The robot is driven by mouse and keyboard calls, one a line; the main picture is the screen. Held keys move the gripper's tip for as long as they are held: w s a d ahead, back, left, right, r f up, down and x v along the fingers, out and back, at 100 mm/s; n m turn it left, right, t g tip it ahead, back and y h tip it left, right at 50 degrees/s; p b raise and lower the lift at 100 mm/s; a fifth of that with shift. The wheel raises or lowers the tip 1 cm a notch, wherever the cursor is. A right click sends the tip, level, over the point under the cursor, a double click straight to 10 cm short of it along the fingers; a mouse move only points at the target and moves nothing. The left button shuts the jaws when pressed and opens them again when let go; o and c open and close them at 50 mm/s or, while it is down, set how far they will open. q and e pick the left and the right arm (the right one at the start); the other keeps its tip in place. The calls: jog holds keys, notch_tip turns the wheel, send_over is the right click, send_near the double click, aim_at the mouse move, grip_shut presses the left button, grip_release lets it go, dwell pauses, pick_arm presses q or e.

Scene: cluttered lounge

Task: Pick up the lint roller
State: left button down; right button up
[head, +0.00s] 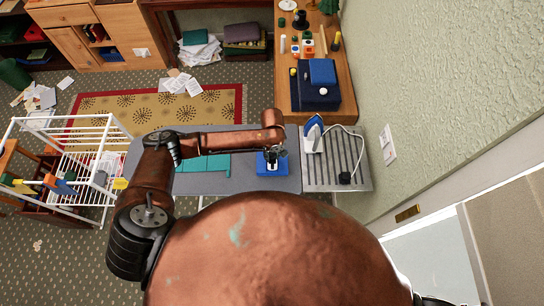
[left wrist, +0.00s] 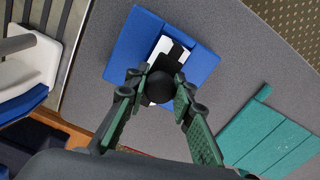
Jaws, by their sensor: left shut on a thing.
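The lint roller, with white and black parts, is at the blue folded cloth (head: 262,170) on the grey ironing board (head: 240,184). In the left wrist view its black rounded end (left wrist: 162,87) is between my fingers, and its white part (left wrist: 158,48) shows against the blue cloth (left wrist: 125,45). My left gripper (head: 276,154) is over the cloth in the head view. In the left wrist view the left gripper (left wrist: 158,92) is shut on the lint roller. Whether the roller touches the cloth is hard to tell. My right gripper is out of view.
A blue and white iron (head: 313,134) with a cord stands on the metal rack (head: 357,172) at the board's right end. Folded teal cloth (head: 205,168) lies left of the blue one. A white drying rack (head: 60,150) stands at left, and a wall rises at right.

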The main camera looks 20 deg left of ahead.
pick_arm(q)
jog(key=shift+w+r, duration=0.1)
jog(key=shift+r, duration=0.4)
jog(key=s+d+r+b, duration=0.1)
jog(key=s+d+r, duration=0.6)
jog(key=s+r, duration=0.4)
jog(key=shift+s+d+r+b, duration=0.25)
jog(key=shift+s+d+b, duration=0.1)
jog(key=shift+s+d, duration=0.05)
